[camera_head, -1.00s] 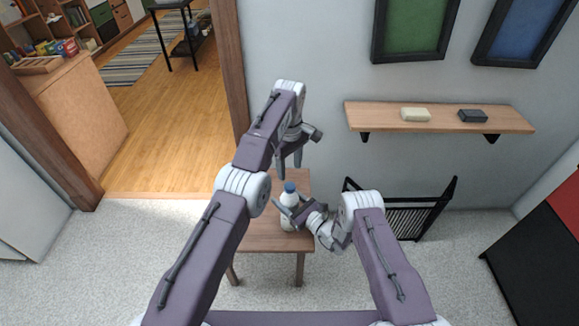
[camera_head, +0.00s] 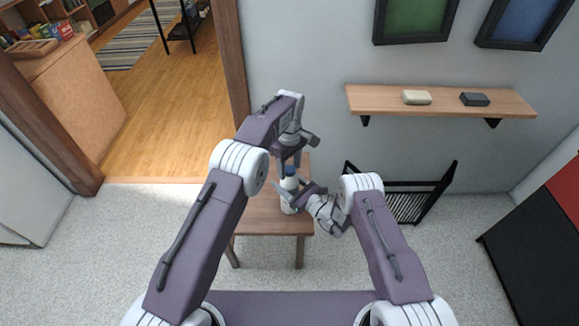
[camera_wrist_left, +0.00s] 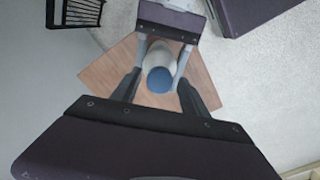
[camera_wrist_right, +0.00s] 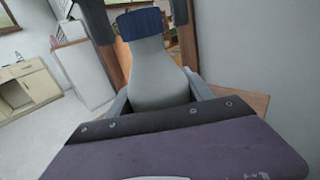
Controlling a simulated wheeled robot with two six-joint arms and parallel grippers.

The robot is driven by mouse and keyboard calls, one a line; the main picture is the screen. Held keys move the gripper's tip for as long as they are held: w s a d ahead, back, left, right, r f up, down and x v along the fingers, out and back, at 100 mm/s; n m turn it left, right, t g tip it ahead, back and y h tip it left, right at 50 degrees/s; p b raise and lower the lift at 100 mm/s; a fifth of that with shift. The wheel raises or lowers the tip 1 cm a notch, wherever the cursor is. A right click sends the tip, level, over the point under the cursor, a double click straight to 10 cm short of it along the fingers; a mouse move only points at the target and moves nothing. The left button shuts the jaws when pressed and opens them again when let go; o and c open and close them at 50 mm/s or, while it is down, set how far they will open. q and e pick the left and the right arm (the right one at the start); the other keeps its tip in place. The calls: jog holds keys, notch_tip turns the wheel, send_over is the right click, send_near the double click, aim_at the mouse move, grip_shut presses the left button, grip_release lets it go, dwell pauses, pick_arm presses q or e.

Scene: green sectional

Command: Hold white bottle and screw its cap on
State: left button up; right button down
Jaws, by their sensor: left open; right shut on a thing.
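The white bottle (camera_head: 288,183) stands upright over the small wooden table, and its blue cap (camera_head: 290,171) sits on top of the neck. My right gripper (camera_head: 291,193) is shut on the bottle's body from the right; its fingers lie on both sides of the bottle in the right wrist view (camera_wrist_right: 160,98). My left gripper (camera_head: 290,169) points down from above, open, with a finger on either side of the cap. The left wrist view shows the cap (camera_wrist_left: 159,80) between the fingers, with gaps. How tightly the cap sits cannot be told.
The small wooden table (camera_head: 262,215) is below the bottle, otherwise bare where visible. A wall shelf (camera_head: 440,101) with two small blocks is to the right. A black rack (camera_head: 405,205) stands on the floor against the wall. A doorway opens at the left.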

pick_arm(q)
jog(key=shift+c, duration=0.2)
grip_shut()
jog(key=m, duration=1)
jog(key=shift+m, duration=0.3)
jog(key=m, duration=0.6)
jog(key=shift+f, duration=0.1)
jog(key=m, duration=0.4)
jog(key=shift+m, duration=0.4)
jog(key=shift+o, duration=0.9)
grip_release()
